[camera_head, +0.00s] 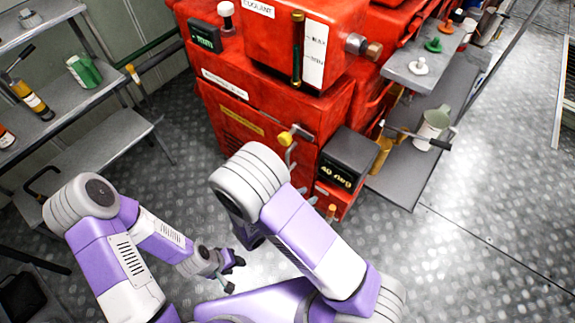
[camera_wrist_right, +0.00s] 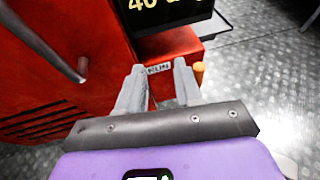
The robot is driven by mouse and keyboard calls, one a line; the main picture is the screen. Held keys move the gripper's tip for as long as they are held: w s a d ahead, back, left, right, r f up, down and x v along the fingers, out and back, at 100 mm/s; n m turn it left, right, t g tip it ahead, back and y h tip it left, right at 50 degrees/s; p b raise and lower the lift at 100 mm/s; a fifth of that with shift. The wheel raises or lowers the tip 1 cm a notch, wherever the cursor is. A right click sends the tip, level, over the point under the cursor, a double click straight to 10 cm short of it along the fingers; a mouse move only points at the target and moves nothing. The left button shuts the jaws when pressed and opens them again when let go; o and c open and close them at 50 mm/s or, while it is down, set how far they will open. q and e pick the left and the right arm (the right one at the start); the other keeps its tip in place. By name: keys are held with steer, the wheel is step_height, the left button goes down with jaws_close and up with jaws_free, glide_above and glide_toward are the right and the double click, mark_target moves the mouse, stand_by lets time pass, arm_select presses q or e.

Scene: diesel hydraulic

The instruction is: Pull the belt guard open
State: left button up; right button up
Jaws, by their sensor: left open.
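The belt guard appears to be the red front panel (camera_head: 236,136) of the engine, with dark louvres and a yellow label too small to read. A metal handle with a yellow knob (camera_head: 286,138) stands at its right side. In the right wrist view, the louvred panel (camera_wrist_right: 30,95) is at left, with a grey bar handle (camera_wrist_right: 45,42) across it. My right gripper (camera_wrist_right: 160,88) is open and empty, right of that handle and apart from it; my arm hides it in the head view. My left gripper (camera_head: 236,274) is open and empty, low above the floor.
A black display box (camera_head: 347,158) juts out right of the panel, above a small red box (camera_head: 336,198). A grey shelf (camera_head: 425,165) with a mug (camera_head: 431,127) stands at right. Shelves (camera_head: 95,140) with bottles line the left. The floor in front is free.

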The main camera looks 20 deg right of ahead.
mark_target(286, 160)
steer(key=w+a+r+n+t+b, duration=0.1)
steer(key=w+a+r+n+t, duration=0.3)
steer(key=w+a+r+t, duration=0.25)
steer(key=shift+t+y, duration=0.3)
steer(key=shift+t, duration=0.05)
steer(key=b+x, duration=0.1)
steer(key=x, duration=0.5)
steer(key=shift+d+f, duration=0.15)
steer(key=shift+d, duration=0.05)
steer(key=shift+c, duration=0.2)
jaws_close()
